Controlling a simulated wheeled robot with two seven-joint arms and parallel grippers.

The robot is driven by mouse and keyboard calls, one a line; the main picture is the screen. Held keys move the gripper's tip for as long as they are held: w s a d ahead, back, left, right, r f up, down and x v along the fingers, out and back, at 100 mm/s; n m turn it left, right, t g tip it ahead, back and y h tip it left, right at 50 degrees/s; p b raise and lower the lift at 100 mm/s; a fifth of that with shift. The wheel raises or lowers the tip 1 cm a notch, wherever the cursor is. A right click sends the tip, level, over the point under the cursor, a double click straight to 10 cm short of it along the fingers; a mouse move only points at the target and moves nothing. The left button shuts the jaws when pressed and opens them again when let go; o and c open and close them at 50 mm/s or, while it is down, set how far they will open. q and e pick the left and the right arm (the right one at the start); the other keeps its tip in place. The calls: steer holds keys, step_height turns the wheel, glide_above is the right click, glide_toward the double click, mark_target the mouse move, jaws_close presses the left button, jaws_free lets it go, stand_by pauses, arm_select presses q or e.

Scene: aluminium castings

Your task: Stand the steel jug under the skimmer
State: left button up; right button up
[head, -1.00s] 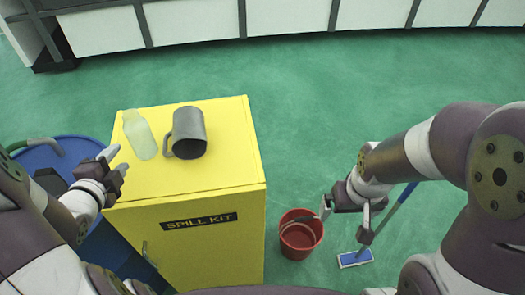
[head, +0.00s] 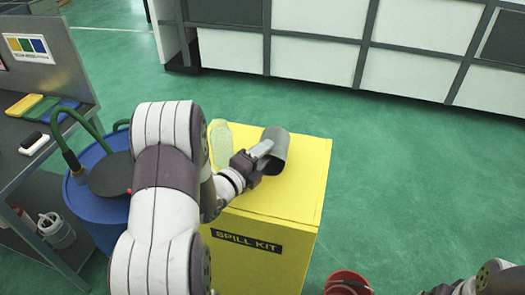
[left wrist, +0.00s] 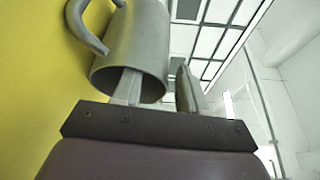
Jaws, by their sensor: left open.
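The grey steel jug (head: 275,150) lies on its side on top of the yellow spill kit cabinet (head: 300,200), mouth toward my left gripper. My left gripper (head: 262,152) is open at the mouth. In the left wrist view the jug (left wrist: 140,40) shows its handle at the upper left. One finger of my left gripper (left wrist: 157,85) reaches into the mouth and the other is outside the wall, with a gap between them. My right gripper (head: 442,289) is barely in view at the bottom edge. I cannot pick out a skimmer.
A pale translucent bottle (head: 220,140) stands left of the jug, close to my left arm. A blue drum (head: 95,205) with a green hose and a grey bench (head: 60,120) are at the left. A red bucket (head: 347,280) is on the floor. Green floor behind the cabinet is clear.

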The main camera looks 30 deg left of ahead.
arm_select(q)
steer(key=shift+w, duration=0.25)
steer(key=shift+s+d, duration=0.1)
steer(key=shift+d, duration=0.05)
steer(key=shift+c, duration=0.6)
jaws_close()
steer(key=shift+r, duration=0.1)
